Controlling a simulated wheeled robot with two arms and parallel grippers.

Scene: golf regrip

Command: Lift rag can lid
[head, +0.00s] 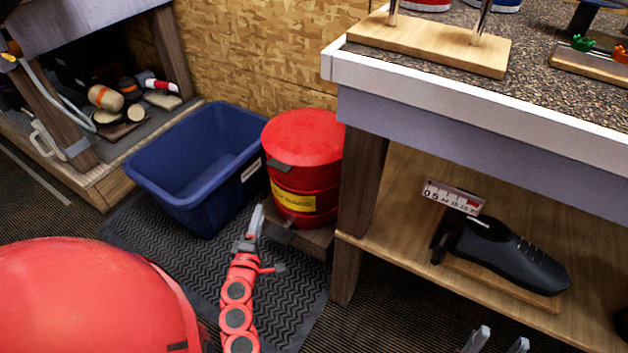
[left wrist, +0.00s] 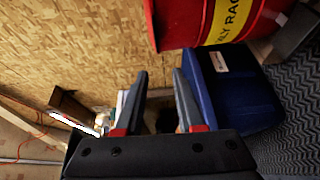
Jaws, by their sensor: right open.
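The red rag can (head: 302,193) with a yellow label stands on a low wooden block beside the workbench leg. Its domed red lid (head: 303,135) looks shut, and a dark tab (head: 280,166) sticks out at the lid's front edge. My left gripper (head: 257,215) is in front of and below the lid, near the can's lower left side. In the left wrist view its fingers (left wrist: 160,72) are apart with nothing between them, and the can's body (left wrist: 205,22) shows at the top. My right gripper (head: 500,338) is open and empty at the bottom edge.
A blue bin (head: 195,205) stands left of the can on a black mat (head: 290,300). The workbench (head: 375,90) is close on the can's right; its lower shelf holds a black shoe (head: 508,255). A wooden wall (head: 260,45) is behind.

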